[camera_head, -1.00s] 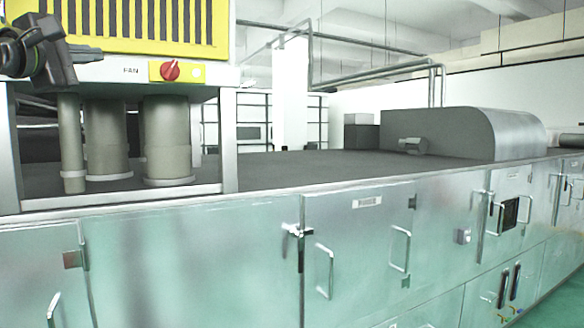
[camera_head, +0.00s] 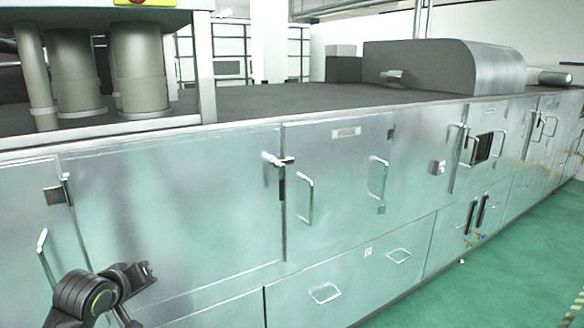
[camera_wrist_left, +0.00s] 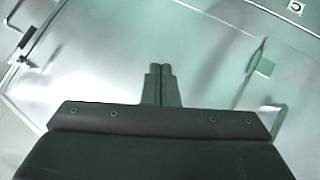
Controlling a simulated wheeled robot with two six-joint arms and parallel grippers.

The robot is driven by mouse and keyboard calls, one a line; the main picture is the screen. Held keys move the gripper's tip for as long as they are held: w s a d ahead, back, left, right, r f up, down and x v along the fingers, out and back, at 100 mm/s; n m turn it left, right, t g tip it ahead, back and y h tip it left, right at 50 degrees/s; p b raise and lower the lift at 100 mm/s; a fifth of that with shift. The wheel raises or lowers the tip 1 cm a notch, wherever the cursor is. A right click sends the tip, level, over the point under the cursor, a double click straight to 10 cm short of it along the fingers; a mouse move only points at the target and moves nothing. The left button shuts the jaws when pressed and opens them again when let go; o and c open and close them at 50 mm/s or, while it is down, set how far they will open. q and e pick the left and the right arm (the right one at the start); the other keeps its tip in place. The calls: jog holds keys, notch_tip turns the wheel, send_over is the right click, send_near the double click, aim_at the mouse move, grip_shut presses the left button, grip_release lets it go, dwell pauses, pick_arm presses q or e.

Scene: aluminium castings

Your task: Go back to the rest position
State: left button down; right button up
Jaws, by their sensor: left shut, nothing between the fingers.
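My left gripper (camera_wrist_left: 160,84) shows in the left wrist view with its two narrow fingers together and nothing between them. Silvery metal cabinet panels fill the view beyond it. In the head view, a dark part of my left arm (camera_head: 92,296) is at the lower left, in front of the cabinet doors. The fingers cannot be made out there. My right gripper is in neither view.
A long metal cabinet (camera_head: 180,210) with handled doors and drawers runs across the head view. On its top stand grey cylinders (camera_head: 140,75) under a machine frame and a rounded metal housing (camera_head: 480,65). Green floor (camera_head: 500,280) is clear at the lower right.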

pick_arm(q)
jog(key=s+f+m+g, duration=0.2)
jog(key=s+f, duration=0.5)
jog(key=f, duration=0.2)
jog(key=s+d+f+m+g+y, duration=0.15)
jog(key=s+f, duration=0.25)
jog(key=s, duration=0.6)
jog(key=s+f+m+g, duration=0.15)
jog(key=s+f, duration=0.25)
jog(key=s, duration=0.7)
jog(key=s+f+m+g+y, duration=0.15)
jog(key=s+f, duration=0.25)
jog(key=s, duration=0.6)
notch_tip(320, 180, down, 24)
jog(key=a+g+h, duration=0.1)
jog(key=g, duration=0.1)
jog(key=s+d+f+g, duration=0.1)
jog(key=s+f, duration=1.4)
jog(key=f, duration=0.2)
jog(key=shift+h+b, duration=0.3)
jog(key=shift+b, duration=0.15)
jog(key=shift+d+f+n, duration=0.1)
jog(key=shift+n, duration=0.15)
